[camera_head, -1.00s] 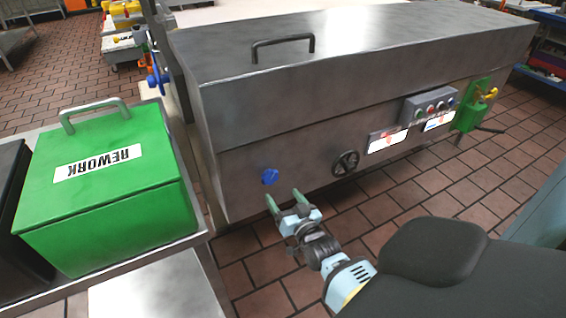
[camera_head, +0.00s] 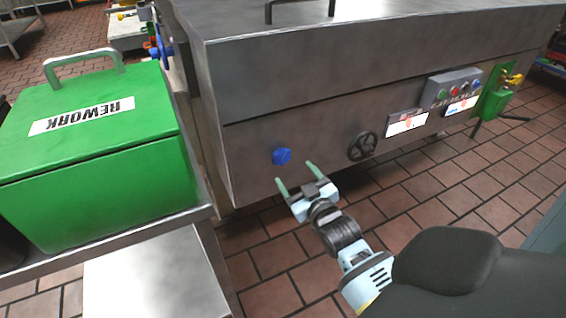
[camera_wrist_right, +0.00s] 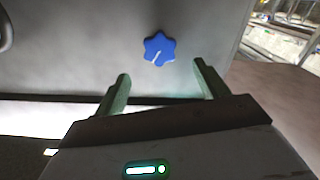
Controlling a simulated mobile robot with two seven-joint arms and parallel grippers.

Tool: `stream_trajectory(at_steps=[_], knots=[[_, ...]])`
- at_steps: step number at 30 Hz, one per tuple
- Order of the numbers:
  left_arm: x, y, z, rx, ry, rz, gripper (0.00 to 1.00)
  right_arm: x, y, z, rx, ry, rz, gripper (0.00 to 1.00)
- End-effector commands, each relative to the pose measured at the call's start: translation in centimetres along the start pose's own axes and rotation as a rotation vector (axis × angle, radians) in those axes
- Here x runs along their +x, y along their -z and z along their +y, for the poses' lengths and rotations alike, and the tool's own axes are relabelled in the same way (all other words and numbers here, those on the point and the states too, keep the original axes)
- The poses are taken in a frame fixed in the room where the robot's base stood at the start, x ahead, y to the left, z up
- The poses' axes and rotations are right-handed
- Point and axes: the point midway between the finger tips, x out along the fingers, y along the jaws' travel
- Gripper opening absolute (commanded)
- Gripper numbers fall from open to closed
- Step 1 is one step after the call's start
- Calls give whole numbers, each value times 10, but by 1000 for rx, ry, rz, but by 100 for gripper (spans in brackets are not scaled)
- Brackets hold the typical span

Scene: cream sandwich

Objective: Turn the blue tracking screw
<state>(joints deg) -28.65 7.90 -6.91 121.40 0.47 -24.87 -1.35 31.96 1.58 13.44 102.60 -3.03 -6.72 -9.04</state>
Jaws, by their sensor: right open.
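The blue tracking screw (camera_head: 282,156) is a star-shaped knob on the front face of the grey metal machine (camera_head: 300,75). In the right wrist view the blue screw (camera_wrist_right: 159,49) shows a short white mark and stands ahead of the fingers, between their lines. My right gripper (camera_head: 297,174) is open and empty, just below and right of the screw in the head view. Its two green fingers (camera_wrist_right: 161,84) are apart and do not touch the screw. My left gripper is not in view.
A dark handwheel (camera_head: 362,146) sits right of the screw on the same face. Further right are a button box (camera_head: 452,88) and a green bracket (camera_head: 494,103). A green REWORK bin (camera_head: 95,150) stands on a metal table at left. Tiled floor lies below.

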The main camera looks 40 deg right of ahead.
Motion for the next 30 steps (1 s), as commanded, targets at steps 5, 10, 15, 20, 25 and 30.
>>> stream_trajectory(at_steps=[5,10,15,20,25,30], knots=[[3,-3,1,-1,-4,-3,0,17,0,0,2,0,1,73],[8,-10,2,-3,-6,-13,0,42,-1,-1,1,1,2,73],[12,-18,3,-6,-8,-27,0,64,-2,-1,2,1,0,73],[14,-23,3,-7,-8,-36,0,74,-1,0,2,1,-1,73],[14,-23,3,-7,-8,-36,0,77,0,0,2,1,0,73],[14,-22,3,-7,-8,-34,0,77,0,0,2,1,0,70]])
